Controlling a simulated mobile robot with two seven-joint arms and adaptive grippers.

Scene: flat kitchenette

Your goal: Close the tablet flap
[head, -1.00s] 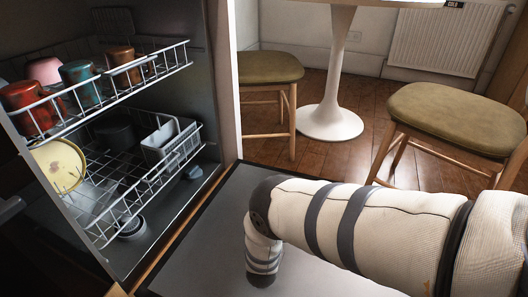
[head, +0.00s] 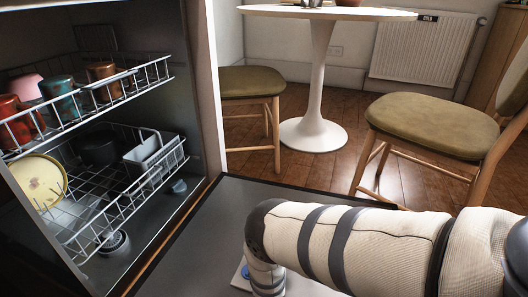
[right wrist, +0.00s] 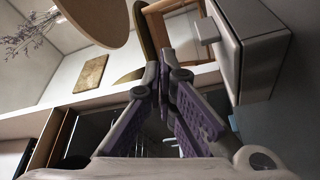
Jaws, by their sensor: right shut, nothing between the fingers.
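The opened dishwasher door (head: 205,225) lies flat with its inner face up. A small white and blue part (head: 240,277) on it, apparently the tablet dispenser, is mostly hidden behind my right forearm and at the frame's bottom. In the right wrist view a pale box-like housing (right wrist: 262,52), likely the dispenser, stands out from the grey door surface at upper right. A small block (right wrist: 208,30) projects from its side; I cannot tell whether this is the flap. My right gripper (right wrist: 158,76) is shut and empty, left of the housing and apparently apart from it. My left gripper is out of view.
The dishwasher's upper rack (head: 125,85) holds several mugs. The lower rack (head: 120,205) holds a yellow plate (head: 38,182). A white table (head: 318,100) and two chairs with green seats (head: 432,125) stand beyond the door.

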